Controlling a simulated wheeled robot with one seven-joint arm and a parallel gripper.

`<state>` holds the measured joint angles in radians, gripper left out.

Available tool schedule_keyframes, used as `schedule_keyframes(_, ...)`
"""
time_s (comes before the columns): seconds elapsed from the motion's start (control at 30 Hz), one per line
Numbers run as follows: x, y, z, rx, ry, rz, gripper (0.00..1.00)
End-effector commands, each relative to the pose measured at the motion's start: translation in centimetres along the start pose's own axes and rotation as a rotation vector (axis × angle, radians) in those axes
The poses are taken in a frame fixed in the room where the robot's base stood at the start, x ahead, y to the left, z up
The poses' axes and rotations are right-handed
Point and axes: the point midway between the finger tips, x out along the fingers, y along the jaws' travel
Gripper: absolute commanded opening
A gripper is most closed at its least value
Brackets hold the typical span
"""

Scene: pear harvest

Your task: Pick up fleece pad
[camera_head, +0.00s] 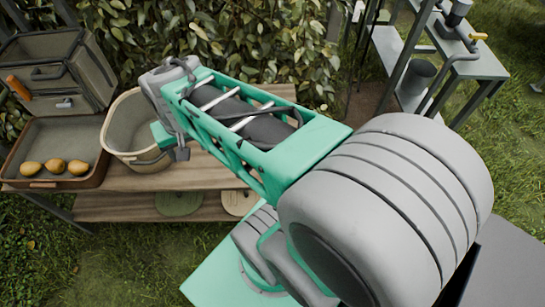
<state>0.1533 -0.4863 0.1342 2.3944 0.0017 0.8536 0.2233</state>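I cannot say for sure which thing is the fleece pad. A flat green round piece (180,203) and a flat beige piece (236,202) lie on the lower wooden shelf, the beige one partly hidden by my arm. My arm reaches toward the upper left. Its far end, with my gripper (177,154), is beside the right side of a beige bucket (118,128), above the upper shelf. The fingers are small and mostly hidden by my own arm links, so their opening is not clear. I see nothing held.
A brown-rimmed tray (52,183) with yellow pears (54,166) is left of the bucket on the wooden shelf (195,173). A canvas case (55,65) stands behind it. A leafy hedge (245,40) is behind; a metal bench (468,62) is at right.

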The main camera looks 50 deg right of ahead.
Motion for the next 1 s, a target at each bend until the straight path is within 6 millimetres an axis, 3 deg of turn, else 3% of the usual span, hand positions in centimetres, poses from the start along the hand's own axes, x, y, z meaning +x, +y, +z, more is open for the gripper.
schedule_keyframes(0.1, 6.0, 7.9, -2.5, 0.537, -0.061, 0.077, 0.67)
schedule_keyframes(0.17, 9.2, 12.6, -2.9, 0.838, -0.080, 0.117, 0.72)
schedule_keyframes(0.2, 11.2, 15.8, -2.6, 1.031, -0.089, 0.143, 0.75)
schedule_keyframes(0.3, 15.9, 22.7, -0.6, 1.458, -0.103, 0.201, 0.82)
schedule_keyframes(0.4, 19.1, 27.2, 2.0, 1.757, -0.110, 0.244, 0.82)
schedule_keyframes(0.5, 20.8, 29.3, 3.5, 1.911, -0.108, 0.265, 0.82)
schedule_keyframes(0.57, 21.5, 29.7, 4.0, 1.946, -0.109, 0.271, 0.82)
schedule_keyframes(1.0, 28.0, 29.9, 5.6, 1.946, -0.108, 0.271, 0.82)
